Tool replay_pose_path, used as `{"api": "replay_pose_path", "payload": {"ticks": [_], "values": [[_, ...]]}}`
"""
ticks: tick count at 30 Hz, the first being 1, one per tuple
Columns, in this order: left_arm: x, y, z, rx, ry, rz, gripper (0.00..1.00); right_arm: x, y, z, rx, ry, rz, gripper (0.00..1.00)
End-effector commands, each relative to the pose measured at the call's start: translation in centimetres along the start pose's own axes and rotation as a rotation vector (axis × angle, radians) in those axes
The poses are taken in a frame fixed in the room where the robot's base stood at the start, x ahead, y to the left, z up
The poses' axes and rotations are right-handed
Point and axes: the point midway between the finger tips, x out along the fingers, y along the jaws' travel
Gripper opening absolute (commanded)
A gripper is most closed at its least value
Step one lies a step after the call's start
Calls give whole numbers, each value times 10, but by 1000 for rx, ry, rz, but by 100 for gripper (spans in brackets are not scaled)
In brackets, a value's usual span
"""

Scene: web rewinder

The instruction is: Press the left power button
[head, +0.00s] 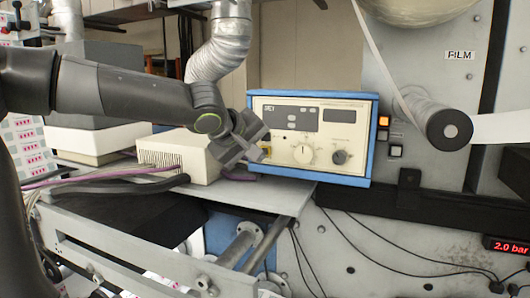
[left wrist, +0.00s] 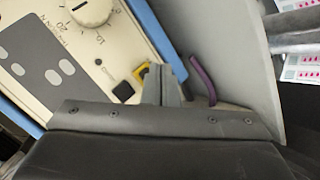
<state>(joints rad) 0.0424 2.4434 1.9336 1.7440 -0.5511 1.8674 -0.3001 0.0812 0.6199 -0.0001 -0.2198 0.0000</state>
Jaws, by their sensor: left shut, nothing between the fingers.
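The control box (head: 312,138) has a cream front and a blue frame, and stands on a grey shelf in the head view. At its lower left is a small yellow-edged button (head: 266,151), which also shows in the left wrist view (left wrist: 140,71) beside a black square button (left wrist: 123,91). My left gripper (head: 259,155) is shut and empty, at the left end of the panel. In the left wrist view its fingers (left wrist: 161,72) overlap the right side of the yellow-edged button; I cannot tell whether they touch it. My right gripper is not in view.
A cream vented box (head: 180,153) sits left of the control box, behind my left arm. A lit orange button (head: 383,121) and a white one (head: 395,151) are on the machine wall at right. A film roller (head: 440,125) juts out farther right. Cables hang below the shelf.

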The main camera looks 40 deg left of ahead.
Motion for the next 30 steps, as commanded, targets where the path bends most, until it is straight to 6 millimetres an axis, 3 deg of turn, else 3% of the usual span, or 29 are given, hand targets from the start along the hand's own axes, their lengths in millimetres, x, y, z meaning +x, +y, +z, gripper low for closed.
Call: {"api": "replay_pose_path", "payload": {"ticks": [30], "values": [[7, 4, -4, 0, 0, 0, 0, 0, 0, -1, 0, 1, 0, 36]]}}
